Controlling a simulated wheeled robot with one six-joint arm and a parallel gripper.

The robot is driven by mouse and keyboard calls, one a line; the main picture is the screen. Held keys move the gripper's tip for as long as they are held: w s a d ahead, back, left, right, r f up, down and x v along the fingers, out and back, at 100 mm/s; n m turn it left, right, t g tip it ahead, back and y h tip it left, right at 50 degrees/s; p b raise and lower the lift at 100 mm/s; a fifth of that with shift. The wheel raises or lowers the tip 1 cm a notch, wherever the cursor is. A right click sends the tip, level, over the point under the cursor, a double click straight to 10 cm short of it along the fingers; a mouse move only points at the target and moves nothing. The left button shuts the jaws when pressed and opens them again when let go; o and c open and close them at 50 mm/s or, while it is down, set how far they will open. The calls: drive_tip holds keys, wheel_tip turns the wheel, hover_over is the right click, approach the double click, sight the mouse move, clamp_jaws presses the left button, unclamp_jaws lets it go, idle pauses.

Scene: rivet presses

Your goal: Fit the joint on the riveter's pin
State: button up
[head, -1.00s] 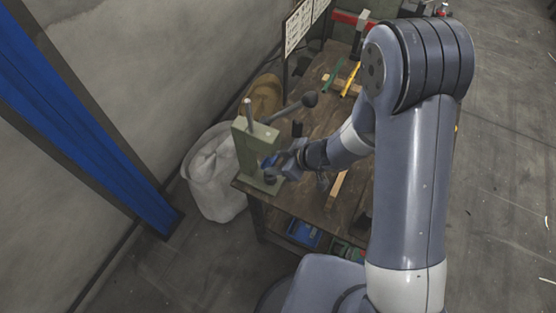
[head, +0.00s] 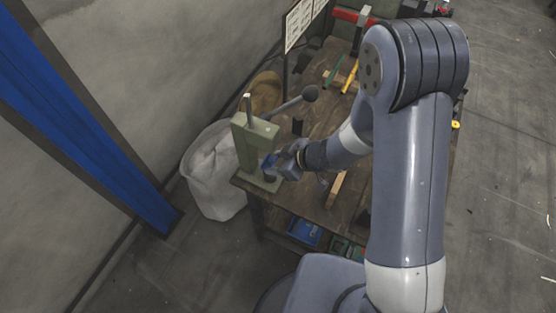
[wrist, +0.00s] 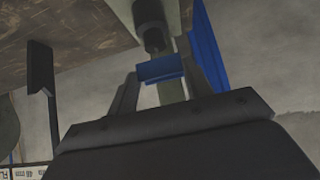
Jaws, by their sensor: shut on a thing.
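The riveter (head: 249,142) is a green press with a lever at the near left corner of the bench. My gripper (head: 273,163) is beside it, over its foot. It is shut on the small blue joint (wrist: 160,69), which sits between the two fingertips (wrist: 160,75) in the wrist view. A dark cylinder (wrist: 151,27) of the riveter stands close by the joint in the wrist view. I cannot tell if the joint touches the pin. The pin itself is hard to make out.
A whitish sack (head: 213,172) stands left of the bench (head: 318,201). Tools and a wooden piece (head: 336,188) lie on the bench. A blue post (head: 85,115) stands by the wall.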

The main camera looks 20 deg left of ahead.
drive_tip(key=shift+f+b, duration=0.6)
drive_tip(key=shift+f, duration=0.3)
drive_tip(key=o, duration=1)
drive_tip(key=shift+o, duration=0.2)
drive_tip(key=p+v, duration=0.1)
drive_tip(key=v, duration=1)
drive_tip(key=shift+a, duration=0.1)
